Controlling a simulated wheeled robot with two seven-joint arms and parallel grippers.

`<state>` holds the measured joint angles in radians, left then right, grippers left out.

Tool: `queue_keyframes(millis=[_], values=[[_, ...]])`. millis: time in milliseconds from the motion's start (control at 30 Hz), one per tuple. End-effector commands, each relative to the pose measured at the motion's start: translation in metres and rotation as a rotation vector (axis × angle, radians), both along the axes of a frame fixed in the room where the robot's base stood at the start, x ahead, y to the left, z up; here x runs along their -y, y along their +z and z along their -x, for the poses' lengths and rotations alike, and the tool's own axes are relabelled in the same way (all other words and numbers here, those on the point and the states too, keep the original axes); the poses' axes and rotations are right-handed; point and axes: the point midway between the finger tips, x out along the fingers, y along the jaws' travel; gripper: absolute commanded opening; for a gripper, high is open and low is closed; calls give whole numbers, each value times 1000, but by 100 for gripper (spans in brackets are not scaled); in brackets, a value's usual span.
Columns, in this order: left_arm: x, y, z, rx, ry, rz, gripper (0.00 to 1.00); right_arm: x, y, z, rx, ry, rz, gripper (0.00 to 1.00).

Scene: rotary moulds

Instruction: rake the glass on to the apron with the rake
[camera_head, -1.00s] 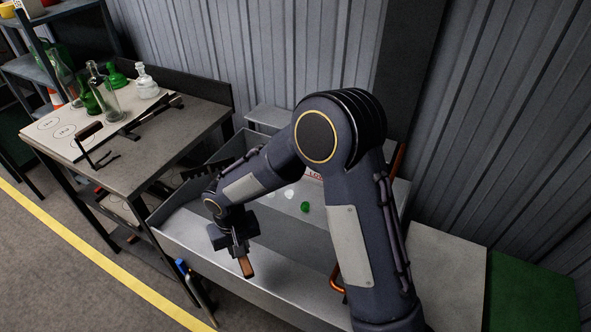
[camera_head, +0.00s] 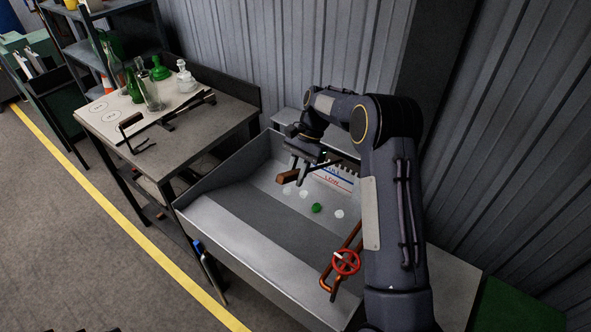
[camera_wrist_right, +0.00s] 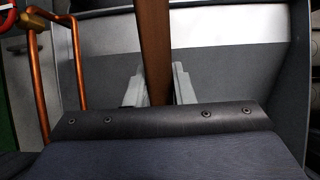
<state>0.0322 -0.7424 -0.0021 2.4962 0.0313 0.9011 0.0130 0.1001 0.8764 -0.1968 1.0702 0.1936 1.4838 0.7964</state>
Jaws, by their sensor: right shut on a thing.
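My right gripper (camera_head: 303,164) is over the far part of the grey metal trough. It is shut on the brown wooden handle of the rake (camera_head: 288,177). The handle also shows between the fingers in the right wrist view (camera_wrist_right: 153,45). The toothed rake head is partly hidden behind the gripper and arm, near the labelled back wall. On the trough floor lie a green glass piece (camera_head: 316,208) and several pale glass pieces (camera_head: 339,213), apart from the handle. A lighter strip, perhaps the apron (camera_head: 240,248), runs along the trough's front. My left gripper is out of view.
A red valve wheel (camera_head: 346,262) and copper pipe stand at the trough's right end. A table (camera_head: 200,125) at left carries bottles (camera_head: 150,92) and a dark long-handled tool. The corrugated wall rises behind. The trough's front half is clear.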

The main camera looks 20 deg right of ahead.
Motion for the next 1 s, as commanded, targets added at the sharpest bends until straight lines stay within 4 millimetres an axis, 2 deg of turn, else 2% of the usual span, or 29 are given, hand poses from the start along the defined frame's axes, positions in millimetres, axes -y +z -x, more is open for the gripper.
queue_keyframes(millis=[367,700,1000], values=[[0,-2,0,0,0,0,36,-1,-53,1,-1,2,1,0],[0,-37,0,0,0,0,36,-1,-108,0,3,3,2,0],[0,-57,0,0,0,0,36,-1,-139,0,2,3,2,0]])
